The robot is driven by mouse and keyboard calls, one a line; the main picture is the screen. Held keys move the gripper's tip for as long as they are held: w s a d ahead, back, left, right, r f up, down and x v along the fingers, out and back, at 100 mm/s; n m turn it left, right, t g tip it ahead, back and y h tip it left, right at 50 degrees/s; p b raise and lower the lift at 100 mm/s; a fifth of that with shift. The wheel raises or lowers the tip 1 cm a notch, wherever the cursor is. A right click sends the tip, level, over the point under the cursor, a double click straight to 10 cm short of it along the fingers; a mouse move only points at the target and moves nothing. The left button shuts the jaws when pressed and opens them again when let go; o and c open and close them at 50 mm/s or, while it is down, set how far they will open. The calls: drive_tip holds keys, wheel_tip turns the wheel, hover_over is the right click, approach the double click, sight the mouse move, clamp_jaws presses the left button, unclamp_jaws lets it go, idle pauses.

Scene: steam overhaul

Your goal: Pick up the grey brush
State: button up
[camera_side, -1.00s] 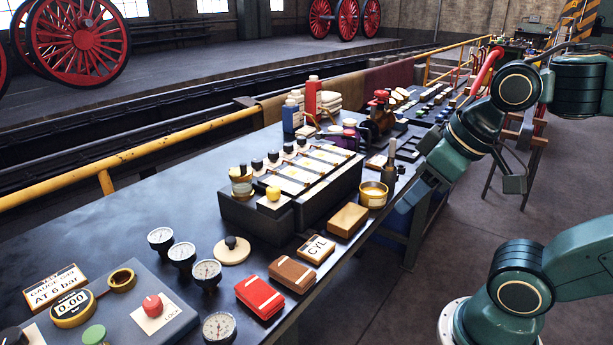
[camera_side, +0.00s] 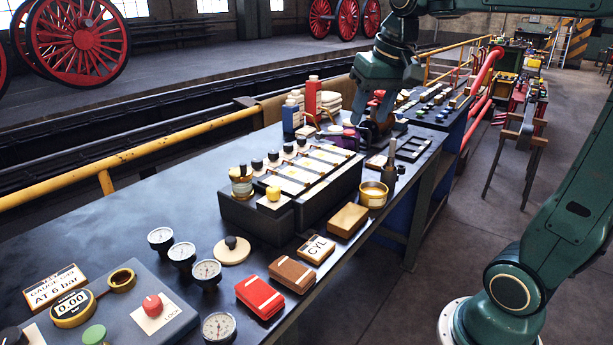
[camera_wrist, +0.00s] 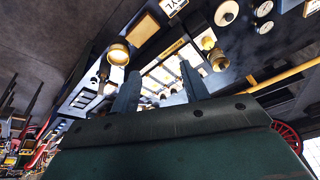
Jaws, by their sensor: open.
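I cannot pick out the grey brush for certain. A slim dark-grey upright thing (camera_side: 389,178) stands by the bench's right edge, just behind the brass cup (camera_side: 373,194); it is too small to tell whether it is the brush. My gripper (camera_side: 372,118) is over the middle of the bench, pointing down near the brown round-bodied thing with red tops, which it partly hides. In the wrist view my gripper (camera_wrist: 160,68) shows two separate fingers with nothing between them that I can see held.
A dark block with pale panels (camera_side: 300,180) fills the middle of the bench (camera_side: 130,215). Blue and red bottles (camera_side: 313,97) stand behind it. A tan box (camera_side: 347,219), card boxes and gauges line the front. A yellow rail (camera_side: 150,150) runs behind.

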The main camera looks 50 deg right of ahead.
drive_tip(key=w+d+m+g, duration=0.1)
drive_tip(key=w+d+m, duration=0.2)
drive_tip(key=w+d, duration=0.45)
drive_tip(key=m+g+y, duration=0.1)
drive_tip(key=m+g, duration=0.1)
drive_tip(key=m, duration=0.5)
hover_over(394, 139)
wheel_tip(394, 139, down, 10)
drive_tip(key=shift+r, duration=0.2)
drive_tip(key=shift+f, duration=0.15)
drive_tip(key=shift+f, duration=4.2)
drive_tip(key=shift+f, duration=2.6)
